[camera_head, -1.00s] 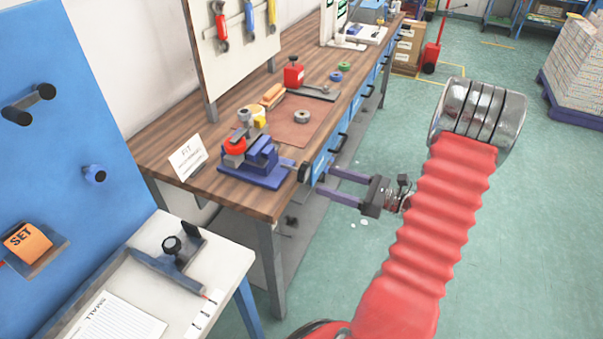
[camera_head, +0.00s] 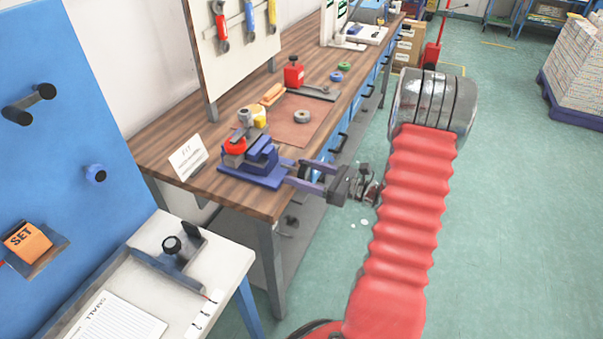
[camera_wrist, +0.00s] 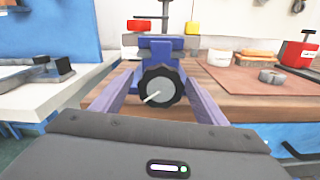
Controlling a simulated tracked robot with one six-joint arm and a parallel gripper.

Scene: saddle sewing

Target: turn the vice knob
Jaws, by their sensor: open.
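The blue vice (camera_head: 257,166) stands at the near corner of the wooden workbench (camera_head: 222,192), with a red part on top. Its black round knob (camera_wrist: 161,91) faces the wrist camera, with a pale handle or pin across its face. In the head view the knob (camera_head: 304,171) shows at the vice's front, partly behind a finger. My gripper (camera_head: 308,177) is open, its two purple fingers pointing at the vice. In the wrist view the fingers (camera_wrist: 157,88) lie left and right of the knob with gaps on both sides. I cannot tell how deep the knob sits between them.
A white side table (camera_head: 216,258) with a dark fixture stands at lower left. Blue drawers line the bench front.

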